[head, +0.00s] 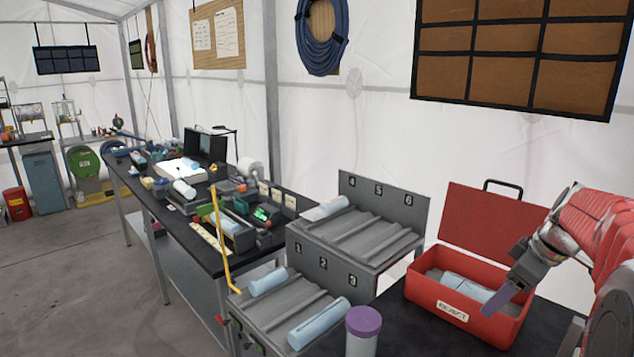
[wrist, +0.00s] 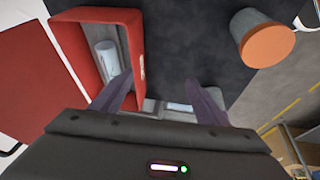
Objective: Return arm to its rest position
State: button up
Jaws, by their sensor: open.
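My gripper (wrist: 160,95) is open in the wrist view, its two dark purple fingers spread apart with nothing between them. In the head view my gripper (head: 500,296) hangs over the right front part of the red reject box (head: 446,302). My red arm comes in from the right edge. The box's lid is open. A light blue cylinder (head: 468,287) lies inside the box; a cylinder (wrist: 107,57) also shows in the box in the wrist view. The gripper hides part of the box's right side in the head view.
A grey numbered rack (head: 345,285) with light blue cylinders stands left of the box. A cup with a purple lid (head: 363,322) stands in front. A round orange-topped thing (wrist: 265,45) is at the upper right of the wrist view. A cluttered black table (head: 150,200) extends left.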

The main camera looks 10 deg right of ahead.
jog(key=s+a+r+m, duration=0.15)
jog(key=s+a, duration=0.25)
jog(key=a, duration=0.5)
jog(key=s+a+r+m, duration=0.1)
jog(key=s+a+m, duration=0.15)
jog(key=a, duration=0.75)
jog(key=s+a+f+m+t+h, duration=0.1)
jog(key=s+a+f, duration=0.4)
jog(key=s+a, duration=0.5)
jog(key=shift+s+a+m, duration=0.25)
jog(key=shift+s+m, duration=0.55)
jog(key=shift+s, duration=0.25)
jog(key=shift+c, duration=0.3)
